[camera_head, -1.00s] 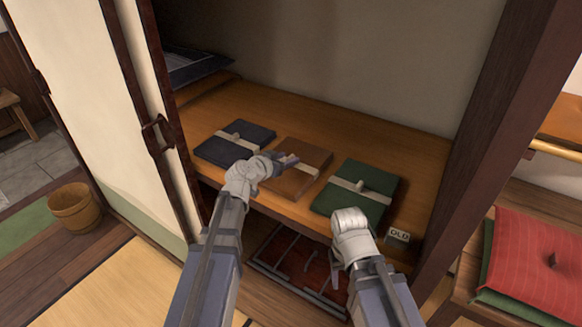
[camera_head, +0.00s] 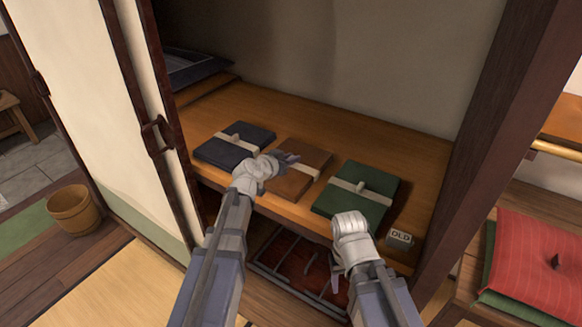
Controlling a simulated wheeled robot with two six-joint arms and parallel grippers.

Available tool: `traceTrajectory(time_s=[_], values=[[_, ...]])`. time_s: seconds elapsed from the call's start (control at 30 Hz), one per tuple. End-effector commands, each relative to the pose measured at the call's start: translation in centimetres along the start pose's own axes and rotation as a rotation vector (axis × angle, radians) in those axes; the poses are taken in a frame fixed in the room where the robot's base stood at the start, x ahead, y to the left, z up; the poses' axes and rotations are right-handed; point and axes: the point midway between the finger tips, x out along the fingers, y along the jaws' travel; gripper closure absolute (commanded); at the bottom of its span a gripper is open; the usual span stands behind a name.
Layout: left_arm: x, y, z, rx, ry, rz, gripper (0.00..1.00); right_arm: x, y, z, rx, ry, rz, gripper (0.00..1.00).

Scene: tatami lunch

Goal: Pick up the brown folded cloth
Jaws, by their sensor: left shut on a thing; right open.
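The brown folded cloth (camera_head: 304,162) lies on the wooden shelf between a dark blue folded cloth (camera_head: 222,151) and a green folded cloth (camera_head: 372,179). Each has a pale band across it. My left gripper (camera_head: 284,160) is over the left part of the brown cloth and is shut on it at the band; the wrist hides part of the cloth. I cannot tell whether the cloth is clear of the shelf. My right gripper (camera_head: 340,275) is open and empty, in front of the shelf edge below the green cloth.
A dark wooden post (camera_head: 482,140) bounds the right and a sliding door (camera_head: 85,90) the left. A dark red rack (camera_head: 295,262) is below.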

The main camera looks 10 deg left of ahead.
Motion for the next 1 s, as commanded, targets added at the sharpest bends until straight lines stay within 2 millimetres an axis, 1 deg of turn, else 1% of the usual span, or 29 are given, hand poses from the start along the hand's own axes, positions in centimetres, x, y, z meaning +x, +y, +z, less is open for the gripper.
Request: traceTrajectory(time_s=[0.47,0.63,0.77,0.87,1.0], values=[[0.0,0.0,0.0,0.000,0.000,0.000,1.00,0.0,0.0,0.0,0.000,0.000,0.000,0.42],[-0.1,0.0,-0.3,0.000,0.000,0.000,1.00,-0.3,0.0,0.0,0.000,0.000,0.000,0.42],[-0.5,0.0,-1.1,0.000,0.000,0.000,1.00,-1.2,0.1,0.1,0.000,0.000,0.000,0.42],[-0.8,0.0,-2.1,0.000,0.000,0.000,1.00,-2.2,0.2,0.1,0.000,0.000,0.000,0.42],[-1.6,0.0,-3.9,0.000,0.000,0.000,1.00,-4.2,0.4,0.2,0.000,0.000,0.000,0.42]])
